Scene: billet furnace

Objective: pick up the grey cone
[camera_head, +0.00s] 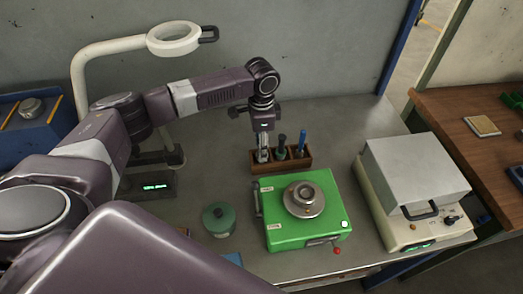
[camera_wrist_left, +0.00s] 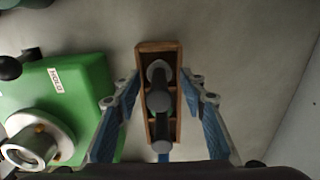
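A small wooden rack (camera_head: 307,163) on the grey bench holds several upright pieces, one with a dark green handle (camera_head: 281,146) and one blue (camera_head: 302,141). I cannot tell for sure which piece is the grey cone. In the left wrist view the rack (camera_wrist_left: 144,60) holds rounded grey tops; a pale one (camera_wrist_left: 157,69) is at the far end and a grey one (camera_wrist_left: 158,101) in the middle. My left gripper (camera_head: 263,143) points down over the rack's left end. In the left wrist view it (camera_wrist_left: 159,88) is open, its fingers on both sides of the rack.
A green device (camera_head: 293,236) with a round metal top stands in front of the rack. A green lidded jar (camera_head: 218,220) is to its left. A white-lidded furnace box (camera_head: 415,168) stands right. A white ring lamp (camera_head: 174,38) rises behind my left arm.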

